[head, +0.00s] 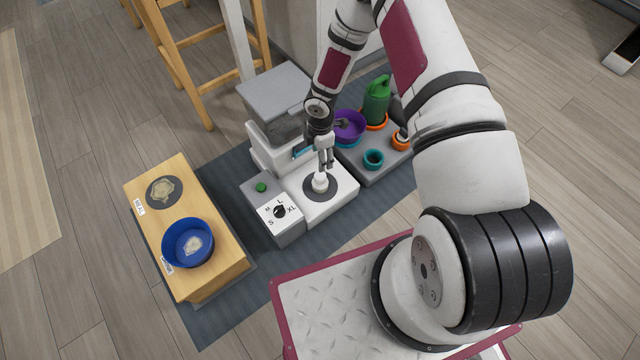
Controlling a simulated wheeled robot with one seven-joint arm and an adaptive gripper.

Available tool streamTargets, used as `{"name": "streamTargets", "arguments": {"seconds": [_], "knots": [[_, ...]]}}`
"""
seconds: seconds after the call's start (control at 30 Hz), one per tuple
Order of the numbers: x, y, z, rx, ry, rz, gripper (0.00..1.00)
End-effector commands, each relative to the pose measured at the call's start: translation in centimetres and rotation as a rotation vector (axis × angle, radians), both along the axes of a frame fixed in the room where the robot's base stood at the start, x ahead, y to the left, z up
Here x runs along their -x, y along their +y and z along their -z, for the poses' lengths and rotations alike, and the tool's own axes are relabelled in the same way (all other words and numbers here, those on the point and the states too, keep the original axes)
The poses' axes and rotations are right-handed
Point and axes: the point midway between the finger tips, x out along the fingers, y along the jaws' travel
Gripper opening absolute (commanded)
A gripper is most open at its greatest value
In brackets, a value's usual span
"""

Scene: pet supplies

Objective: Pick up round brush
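I cannot clearly make out a round brush. A small white upright piece (320,184) stands on a dark round disc (344,184) on a white machine. My gripper (324,164) points down just above this white piece; whether they touch cannot be told. Its fingers look close together, but their gap is too small to read. A small blue item (301,152) shows partly behind my gripper. A purple bowl (354,130) sits behind and right of my gripper, with a dark item (342,124) at its left side that is too small to identify.
A grey control box (284,232) with a dial and green button adjoins the machine. A grey tray (372,177) holds a green container (376,98), a teal cup (374,159) and orange pieces. A wooden stand (222,248) with a blue bowl (181,234) is at left. A stool stands behind.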

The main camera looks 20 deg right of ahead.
Motion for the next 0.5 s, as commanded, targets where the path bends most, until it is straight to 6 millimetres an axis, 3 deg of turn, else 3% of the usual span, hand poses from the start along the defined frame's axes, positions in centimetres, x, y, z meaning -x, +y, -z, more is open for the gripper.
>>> {"name": "streamTargets", "arguments": {"seconds": [0.3, 0.5], "knots": [[0.1, 0.0, 6.0, 0.001, 0.001, 0.002, 0.57], [0.0, 0.0, 7.7, 0.001, 0.0, 0.003, 0.57]]}}
